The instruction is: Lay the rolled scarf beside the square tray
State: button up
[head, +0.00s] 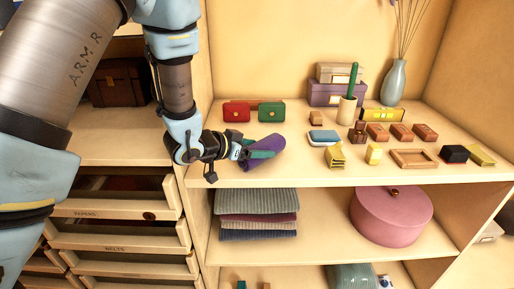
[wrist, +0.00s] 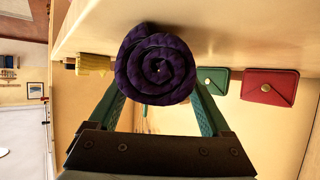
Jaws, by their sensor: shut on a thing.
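The rolled scarf (head: 271,143) is a purple roll, held over the left part of the upper shelf in the head view. In the wrist view the scarf (wrist: 156,64) shows its spiral end between the two teal fingers. My gripper (head: 262,153) is shut on it. I cannot tell whether the scarf touches the shelf. The square tray (head: 395,164) is a shallow wooden tray lying on the same shelf, well to the right of my gripper, near the front edge.
Red (head: 237,111) and green (head: 271,113) purses lie behind the scarf. A blue-and-white item (head: 324,138), a yellow item (head: 335,156) and a yellow block (head: 374,153) stand between scarf and tray. A black box (head: 454,154) is right of the tray. Some bare shelf (head: 310,172) shows in front.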

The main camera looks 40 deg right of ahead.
jog(key=shift+f, duration=0.2)
jog(key=o, duration=1.3)
jog(key=shift+r, duration=0.15)
